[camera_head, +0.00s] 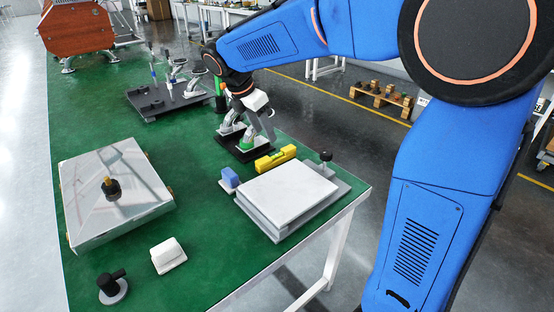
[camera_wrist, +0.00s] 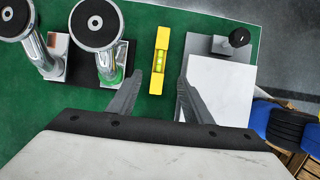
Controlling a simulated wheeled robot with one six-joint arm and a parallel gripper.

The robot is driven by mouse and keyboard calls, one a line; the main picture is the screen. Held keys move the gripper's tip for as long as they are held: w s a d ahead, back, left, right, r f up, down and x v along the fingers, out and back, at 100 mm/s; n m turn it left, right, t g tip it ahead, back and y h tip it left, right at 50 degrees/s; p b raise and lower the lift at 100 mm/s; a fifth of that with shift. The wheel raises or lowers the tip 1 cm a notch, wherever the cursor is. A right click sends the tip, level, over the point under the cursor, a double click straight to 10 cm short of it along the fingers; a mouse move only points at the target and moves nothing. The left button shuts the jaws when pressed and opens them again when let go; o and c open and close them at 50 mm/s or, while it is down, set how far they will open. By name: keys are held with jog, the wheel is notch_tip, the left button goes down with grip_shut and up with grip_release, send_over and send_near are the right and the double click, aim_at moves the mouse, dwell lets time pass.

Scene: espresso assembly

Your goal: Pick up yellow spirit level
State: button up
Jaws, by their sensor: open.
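The yellow spirit level (camera_head: 275,158) lies on the green table top, between the white-topped plate and a black stand with chrome parts. In the wrist view the spirit level (camera_wrist: 159,60) shows its green vial and lies ahead of the fingers, roughly centred between them. My gripper (camera_head: 262,125) is above the table, a little behind and above the level in the head view. In the wrist view my gripper (camera_wrist: 160,85) has its two grey fingers spread wide with nothing between them. The level appears apart from both fingers.
A white-topped grey plate (camera_head: 287,199) with a black knob (camera_head: 326,156) stands close to the level. A blue block (camera_head: 229,178) is beside it. The black stand (camera_head: 240,151) with chrome parts is close behind. A metal box (camera_head: 117,195) stands left, with green table free between.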

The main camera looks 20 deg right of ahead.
aim_at(277, 157)
jog(key=x, duration=1.3)
jog(key=shift+d, duration=0.1)
grip_shut()
jog(key=shift+r, duration=0.1)
notch_tip(277, 157, up, 10)
dwell(0.4)
